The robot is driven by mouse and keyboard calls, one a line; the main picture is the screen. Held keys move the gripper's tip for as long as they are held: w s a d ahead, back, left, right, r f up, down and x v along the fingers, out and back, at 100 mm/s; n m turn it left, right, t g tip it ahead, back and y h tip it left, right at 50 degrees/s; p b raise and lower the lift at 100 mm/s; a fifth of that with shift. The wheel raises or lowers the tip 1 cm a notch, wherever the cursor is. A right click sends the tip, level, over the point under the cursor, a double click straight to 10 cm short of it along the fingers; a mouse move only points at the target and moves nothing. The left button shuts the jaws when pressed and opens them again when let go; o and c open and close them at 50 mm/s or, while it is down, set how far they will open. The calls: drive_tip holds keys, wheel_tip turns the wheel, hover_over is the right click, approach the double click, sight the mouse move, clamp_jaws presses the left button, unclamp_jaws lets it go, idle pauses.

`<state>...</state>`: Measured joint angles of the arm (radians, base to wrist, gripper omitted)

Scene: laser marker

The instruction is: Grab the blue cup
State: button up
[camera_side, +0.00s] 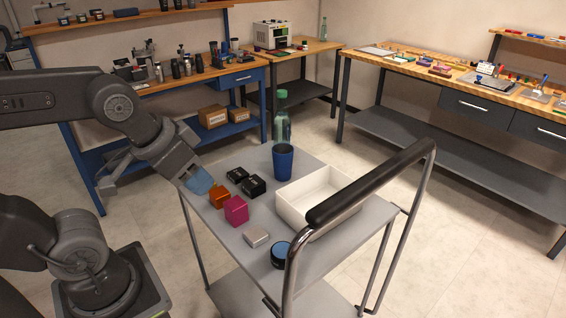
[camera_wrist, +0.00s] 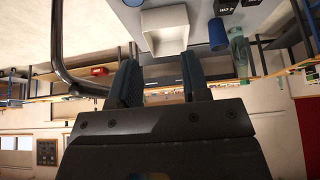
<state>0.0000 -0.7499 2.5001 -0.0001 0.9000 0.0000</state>
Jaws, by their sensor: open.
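The blue cup (camera_side: 283,162) stands upright on the grey cart top (camera_side: 225,247), near its back edge and left of the white bin. It also shows in the wrist view (camera_wrist: 217,34) at the upper right, upside down in that picture. My gripper (camera_side: 203,187) is at the left edge of the cart, near the orange block and apart from the cup. In the wrist view its two blue-grey fingers (camera_wrist: 160,78) are spread with nothing between them. The side view hides part of the fingers.
A green-capped bottle (camera_side: 281,122) stands close behind the cup. A white bin (camera_side: 305,197) is to its right. Two black boxes (camera_side: 246,181), an orange block (camera_side: 220,196), a magenta block (camera_side: 236,210), a silver box (camera_side: 256,237) and a round tin (camera_side: 280,254) lie nearby. A cart handle (camera_side: 372,180) rises at right.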

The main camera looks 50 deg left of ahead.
drive_tip(key=o, duration=1)
drive_tip(key=shift+o, duration=0.2)
drive_tip(key=n+g+y, duration=0.2)
drive_tip(key=n+y, duration=0.1)
drive_tip(key=n, duration=0.4)
hover_over(283, 163)
drive_tip(key=s+a, duration=0.1)
drive_tip(key=s, duration=0.1)
wheel_tip(283, 163, down, 6)
drive_tip(key=shift+d+x, duration=0.3)
drive_tip(key=shift+x, duration=2)
drive_tip(key=shift+d+x, duration=0.25)
drive_tip(key=shift+x, duration=2.05)
drive_tip(key=shift+d+x, duration=0.3)
drive_tip(key=shift+x, duration=2)
